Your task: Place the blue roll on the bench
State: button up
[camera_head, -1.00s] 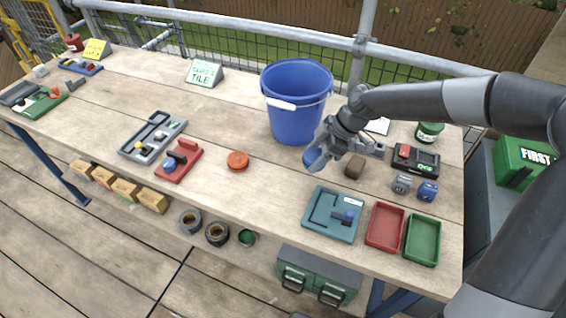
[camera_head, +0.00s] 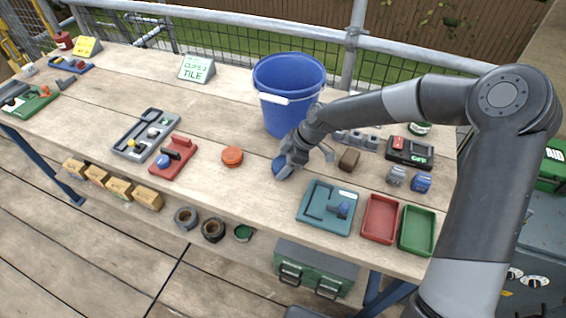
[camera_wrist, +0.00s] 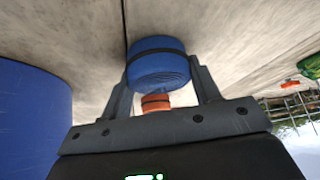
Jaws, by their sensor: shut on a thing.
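The blue roll (camera_wrist: 157,62) is a short blue cylinder with a dark band, held between the fingers of my gripper in the wrist view. In the head view the roll (camera_head: 279,164) is mostly covered by my gripper (camera_head: 285,168). My gripper is shut on it, low over the wooden bench (camera_head: 225,195), in front of the blue bucket. I cannot tell whether the roll touches the boards. An orange roll (camera_head: 232,156) lies on the bench to the left; it also shows behind the blue roll in the wrist view (camera_wrist: 155,102).
The blue bucket (camera_head: 288,112) stands close behind my gripper. A teal tray (camera_head: 326,222), a red tray (camera_head: 380,218) and a green tray (camera_head: 417,230) lie to the front right. A brown block (camera_head: 349,159) is to the right. Bare boards lie between orange roll and teal tray.

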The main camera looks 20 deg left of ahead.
jog(key=shift+f, duration=0.1)
jog(key=o, duration=1)
jog(key=v, duration=1.2)
jog(key=shift+r, duration=0.2)
